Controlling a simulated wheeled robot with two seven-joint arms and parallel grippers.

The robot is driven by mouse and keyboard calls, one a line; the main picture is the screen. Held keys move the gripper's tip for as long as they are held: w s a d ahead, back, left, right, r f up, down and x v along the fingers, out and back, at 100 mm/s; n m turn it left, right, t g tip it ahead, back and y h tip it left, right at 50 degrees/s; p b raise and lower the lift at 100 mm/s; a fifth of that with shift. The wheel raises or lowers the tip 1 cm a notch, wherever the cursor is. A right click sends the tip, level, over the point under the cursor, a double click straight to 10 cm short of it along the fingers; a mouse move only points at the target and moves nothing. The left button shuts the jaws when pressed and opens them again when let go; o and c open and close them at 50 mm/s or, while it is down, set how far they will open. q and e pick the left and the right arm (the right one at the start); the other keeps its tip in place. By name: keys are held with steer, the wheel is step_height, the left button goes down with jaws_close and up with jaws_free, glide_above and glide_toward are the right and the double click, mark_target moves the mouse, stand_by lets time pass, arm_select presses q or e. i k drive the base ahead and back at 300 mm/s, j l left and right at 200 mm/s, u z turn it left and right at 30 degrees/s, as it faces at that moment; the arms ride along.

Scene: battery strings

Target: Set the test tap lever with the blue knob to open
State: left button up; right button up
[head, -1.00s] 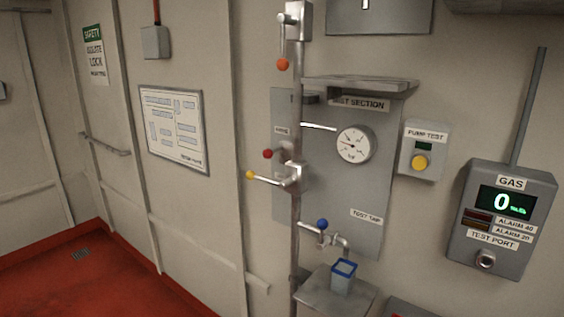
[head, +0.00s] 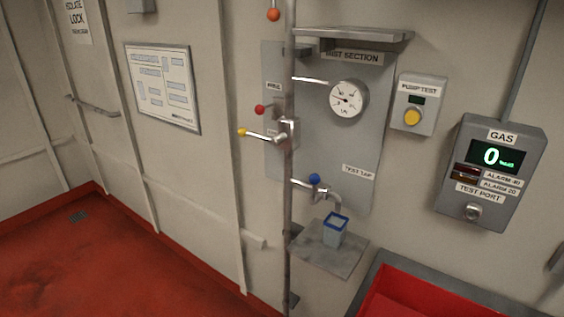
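The test tap lever's blue knob (head: 315,179) shows in the head view, just right of the vertical pipe. It sits on top of a small grey tap (head: 322,192) whose spout bends down at the right. The label TEST TAP (head: 358,173) is on the grey panel above and to the right. A blue-rimmed cup (head: 335,230) stands on a small grey shelf (head: 314,252) below the spout. I cannot make out the lever's exact angle or any water flow. Neither of my grippers is in view.
A yellow knob (head: 242,132) and a red knob (head: 260,109) stick out left of the vertical pipe (head: 289,220). A gauge (head: 347,99) and an overhanging shelf (head: 352,40) are above the tap. A red bin (head: 415,298) stands at lower right. The red floor (head: 120,270) at left is clear.

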mark_target(315, 179)
steer(key=k, duration=0.55)
steer(key=k+z, duration=0.35)
steer(key=k+l+z, duration=0.1)
steer(key=z, duration=0.25)
steer(key=k+l+z, duration=0.15)
steer(key=z, duration=0.2)
steer(key=j+z, duration=0.1)
steer(key=z, duration=0.35)
steer(key=j+z, duration=0.15)
steer(key=z, duration=0.35)
steer(key=j+z, duration=0.1)
steer(key=z, duration=0.35)
steer(key=j+z, duration=0.15)
steer(key=z, duration=0.3)
steer(key=k+j, duration=0.1)
steer(key=j, duration=0.35)
steer(key=k+j, duration=0.1)
steer(key=j, duration=0.3)
steer(key=k+j, duration=0.1)
steer(key=j, duration=0.35)
steer(key=k+j, duration=0.1)
steer(key=j, duration=0.3)
steer(key=k+j, duration=0.1)
steer(key=j, duration=0.35)
steer(key=k+j+z, duration=0.1)
steer(key=j, duration=0.35)
steer(key=k+j, duration=0.1)
steer(key=j, duration=0.3)
